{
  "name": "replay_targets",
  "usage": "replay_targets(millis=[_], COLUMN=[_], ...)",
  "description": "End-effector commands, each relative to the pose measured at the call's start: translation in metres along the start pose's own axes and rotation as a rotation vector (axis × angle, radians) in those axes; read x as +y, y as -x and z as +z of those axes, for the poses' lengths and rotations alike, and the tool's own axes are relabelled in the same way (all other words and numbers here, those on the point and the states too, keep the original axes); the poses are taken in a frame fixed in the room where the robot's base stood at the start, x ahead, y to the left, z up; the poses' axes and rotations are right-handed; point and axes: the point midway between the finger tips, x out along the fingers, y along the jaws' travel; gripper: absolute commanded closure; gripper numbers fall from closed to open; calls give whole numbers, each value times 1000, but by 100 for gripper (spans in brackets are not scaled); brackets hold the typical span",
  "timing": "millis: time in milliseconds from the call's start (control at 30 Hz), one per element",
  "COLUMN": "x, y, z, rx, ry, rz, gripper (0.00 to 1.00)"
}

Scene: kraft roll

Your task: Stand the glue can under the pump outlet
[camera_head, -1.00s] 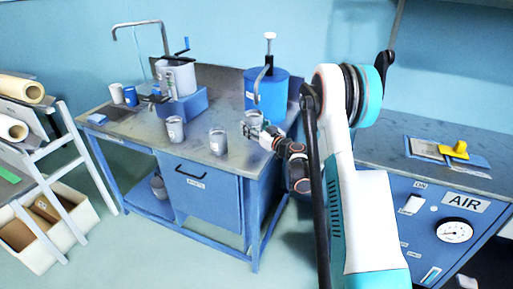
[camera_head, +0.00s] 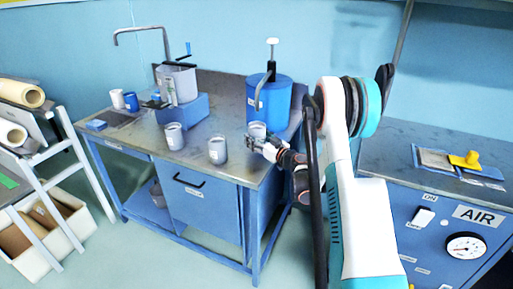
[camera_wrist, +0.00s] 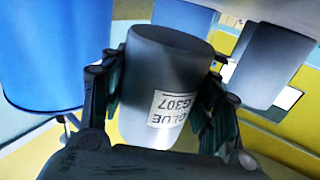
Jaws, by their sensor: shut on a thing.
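The glue can (camera_head: 257,130), a grey cylinder, is in my gripper (camera_head: 256,141) at the right part of the bench. In the wrist view the can (camera_wrist: 158,75) fills the middle, with a white label reading "GLUE G307" upside down. The fingers of my gripper (camera_wrist: 163,88) are shut on its two sides. The pump is a blue drum (camera_head: 270,98) with a hooked outlet pipe (camera_head: 259,98). In the head view the can appears just below the pipe's tip, with a small gap. I cannot tell if its base touches the bench.
Two similar grey cans (camera_head: 174,136) (camera_head: 217,150) stand left of my gripper on the bench (camera_head: 198,160). A grey pot (camera_head: 178,82) on a blue block stands farther back left. The AIR cabinet (camera_head: 440,225) is at the right.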

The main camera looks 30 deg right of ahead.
Motion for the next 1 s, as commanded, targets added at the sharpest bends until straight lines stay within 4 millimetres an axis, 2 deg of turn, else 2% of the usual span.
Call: replay_targets(millis=[200, 600, 633, 700, 1000], x=[0, 0, 0, 0, 0], y=[0, 0, 0, 0, 0], z=[30, 34, 33, 33, 33], rx=[0, 0, 0, 0, 0], ry=[0, 0, 0, 0, 0], rz=[0, 0, 0, 0, 0], gripper=[69, 69, 37, 24, 24])
